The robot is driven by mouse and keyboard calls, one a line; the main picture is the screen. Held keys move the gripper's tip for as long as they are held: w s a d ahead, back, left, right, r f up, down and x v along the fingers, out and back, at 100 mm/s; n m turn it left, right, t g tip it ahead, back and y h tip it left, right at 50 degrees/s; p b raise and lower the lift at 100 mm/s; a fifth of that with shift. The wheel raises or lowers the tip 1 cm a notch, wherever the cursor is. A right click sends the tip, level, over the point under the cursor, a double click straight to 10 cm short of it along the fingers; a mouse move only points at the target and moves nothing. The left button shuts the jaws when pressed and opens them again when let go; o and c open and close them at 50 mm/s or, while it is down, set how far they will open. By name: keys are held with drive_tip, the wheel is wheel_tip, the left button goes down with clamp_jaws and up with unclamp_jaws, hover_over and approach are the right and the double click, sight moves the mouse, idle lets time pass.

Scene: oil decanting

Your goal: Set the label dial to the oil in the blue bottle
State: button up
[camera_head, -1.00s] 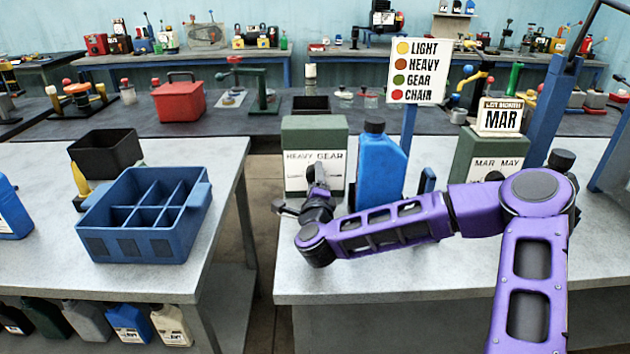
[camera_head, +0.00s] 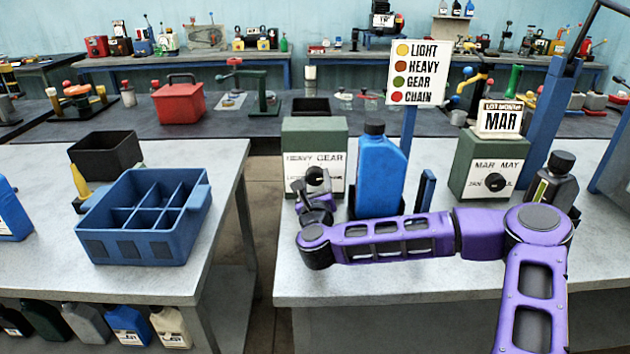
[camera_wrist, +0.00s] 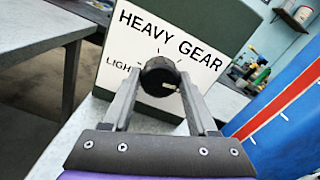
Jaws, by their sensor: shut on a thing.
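The label dial is a black knob (camera_wrist: 157,72) on a green box with a white face (camera_head: 333,170). HEAVY and GEAR show above the knob and part of LIGHT at its left; the lower right label is hidden. My gripper (camera_wrist: 160,80) is shut on the knob, one finger on each side; it also shows in front of the box in the head view (camera_head: 316,188). A small pale mark on the knob faces the lower right in the wrist view. The blue bottle (camera_head: 379,175) stands upright right of the box; in the wrist view its side (camera_wrist: 285,110) has a red strip edged in white.
A colour sign (camera_head: 415,72) pairs yellow with LIGHT, brown-orange with HEAVY, green with GEAR, red with CHAIN. A green month dial box (camera_head: 487,163) and a dark bottle (camera_head: 553,186) stand at right. A blue divided crate (camera_head: 145,215) is on the left table.

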drive_tip(key=shift+m, duration=0.9)
drive_tip(key=o, duration=1.4)
drive_tip(key=shift+s, duration=0.1)
drive_tip(key=s+p, duration=0.1)
drive_tip(key=s, duration=0.8)
drive_tip(key=s+p, duration=0.1)
drive_tip(key=s, duration=0.4)
drive_tip(key=shift+s+r+p, duration=0.3)
drive_tip(key=shift+s+r, duration=0.05)
drive_tip(key=shift+r, duration=0.05)
drive_tip(key=s+p, duration=0.1)
drive_tip(key=p, duration=0.3)
drive_tip(key=shift+s+f+p, duration=0.1)
drive_tip(key=shift+s+p, duration=0.05)
drive_tip(key=shift+p, duration=0.25)
drive_tip(key=shift+s+f+p, duration=0.25)
drive_tip(key=shift+s+p, duration=0.35)
drive_tip(key=shift+p, duration=0.55)
